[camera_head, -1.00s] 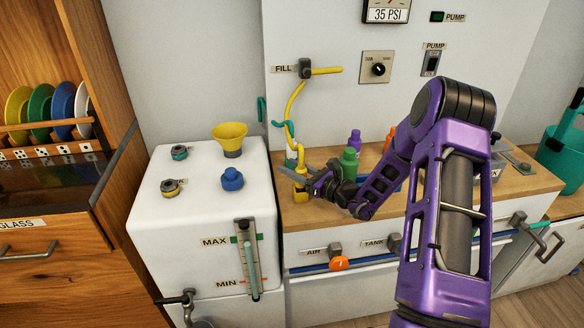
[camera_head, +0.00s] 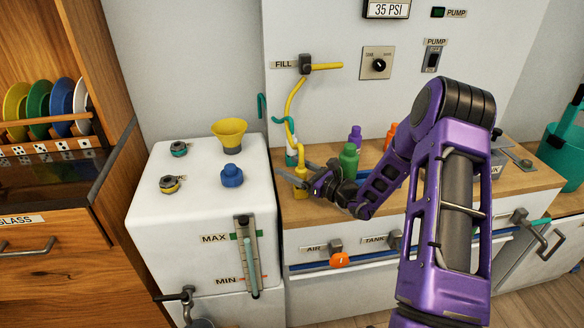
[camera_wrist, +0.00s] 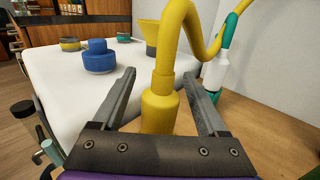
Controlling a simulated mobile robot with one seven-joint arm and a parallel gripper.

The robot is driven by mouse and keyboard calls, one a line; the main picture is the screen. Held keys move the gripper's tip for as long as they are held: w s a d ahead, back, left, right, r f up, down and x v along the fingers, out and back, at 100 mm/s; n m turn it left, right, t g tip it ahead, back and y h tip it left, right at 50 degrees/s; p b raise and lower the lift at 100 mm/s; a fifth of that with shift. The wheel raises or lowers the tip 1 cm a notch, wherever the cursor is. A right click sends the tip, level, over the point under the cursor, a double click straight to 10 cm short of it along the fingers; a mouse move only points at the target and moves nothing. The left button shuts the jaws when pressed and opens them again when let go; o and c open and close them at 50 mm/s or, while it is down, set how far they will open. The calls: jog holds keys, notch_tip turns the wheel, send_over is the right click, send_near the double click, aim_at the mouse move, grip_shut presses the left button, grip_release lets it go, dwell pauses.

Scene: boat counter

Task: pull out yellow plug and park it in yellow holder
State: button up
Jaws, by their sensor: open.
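The yellow plug (camera_wrist: 163,85) is on the end of a yellow hose, which shows in the head view (camera_head: 292,100). It stands upright, its lower end at a wider yellow cylinder (camera_wrist: 158,106) that looks like the yellow holder. This cylinder is on the wooden counter in the head view (camera_head: 300,190). My gripper (camera_wrist: 160,85) is open, with one finger on each side of the yellow plug and cylinder. Gaps show between them and both fingers. The bottom of the cylinder is hidden behind my gripper in the wrist view.
A teal hose with a white and teal end (camera_wrist: 216,75) stands close behind the plug. A green bottle (camera_head: 349,160) is right of my gripper. The white tank (camera_head: 180,225) at left carries a yellow funnel (camera_head: 229,135) and a blue cap (camera_head: 231,176).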

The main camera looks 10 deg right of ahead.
jog(key=v, duration=1.7)
jog(key=shift+d+p, duration=0.2)
jog(key=shift+p, duration=0.2)
jog(key=shift+a, duration=0.1)
